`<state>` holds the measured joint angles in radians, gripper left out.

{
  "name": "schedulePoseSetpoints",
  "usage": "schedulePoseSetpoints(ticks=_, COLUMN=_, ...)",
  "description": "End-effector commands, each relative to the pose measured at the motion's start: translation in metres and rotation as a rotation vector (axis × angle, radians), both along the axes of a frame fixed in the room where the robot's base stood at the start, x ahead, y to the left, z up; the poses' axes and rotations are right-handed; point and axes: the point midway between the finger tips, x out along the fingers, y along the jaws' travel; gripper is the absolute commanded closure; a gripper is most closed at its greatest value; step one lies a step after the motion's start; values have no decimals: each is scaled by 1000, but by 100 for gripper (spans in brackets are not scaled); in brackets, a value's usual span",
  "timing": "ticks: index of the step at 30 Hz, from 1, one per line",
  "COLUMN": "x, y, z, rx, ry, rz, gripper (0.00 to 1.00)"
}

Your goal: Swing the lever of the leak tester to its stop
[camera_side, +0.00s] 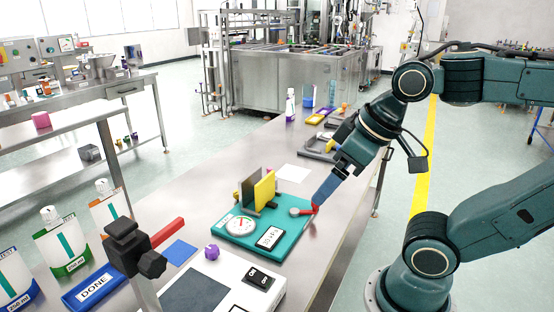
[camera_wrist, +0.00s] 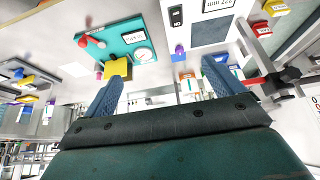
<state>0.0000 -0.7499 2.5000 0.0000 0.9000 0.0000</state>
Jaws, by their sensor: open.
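The leak tester is a teal plate (camera_side: 230,241) on the steel bench, with a round dial gauge (camera_side: 240,226), a label card (camera_side: 270,238) and a yellow block (camera_side: 264,190). Its red lever (camera_side: 302,211) lies at the plate's right edge. My gripper (camera_side: 317,205) points down, with its blue fingertips beside the lever's outer end; I cannot tell whether they touch it. In the wrist view the teal plate (camera_wrist: 125,34) and the red lever (camera_wrist: 84,41) lie up and left. There my gripper (camera_wrist: 163,80) has its fingers wide apart with nothing held between them.
A white device with a dark screen (camera_side: 195,292) and a purple knob (camera_side: 211,252) stands in front of the tester. A black clamp with a red handle (camera_side: 167,232) is to the left. Coloured trays (camera_side: 315,118) lie behind.

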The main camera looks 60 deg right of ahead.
Motion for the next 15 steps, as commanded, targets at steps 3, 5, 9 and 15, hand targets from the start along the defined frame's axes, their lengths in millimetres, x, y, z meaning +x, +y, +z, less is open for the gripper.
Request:
schedulePoseSetpoints(ticks=3, x=1, y=-1, z=0, rx=-1, ry=3, rz=-5, gripper=31)
schedulePoseSetpoints(ticks=5, x=4, y=-2, z=1, rx=-1, ry=8, rz=-12, gripper=43)
schedulePoseSetpoints(ticks=9, x=13, y=-9, z=2, rx=-2, ry=32, rz=-42, gripper=53)
schedulePoseSetpoints(ticks=15, x=38, y=-28, z=3, rx=1, ry=90, rz=-118, gripper=53)
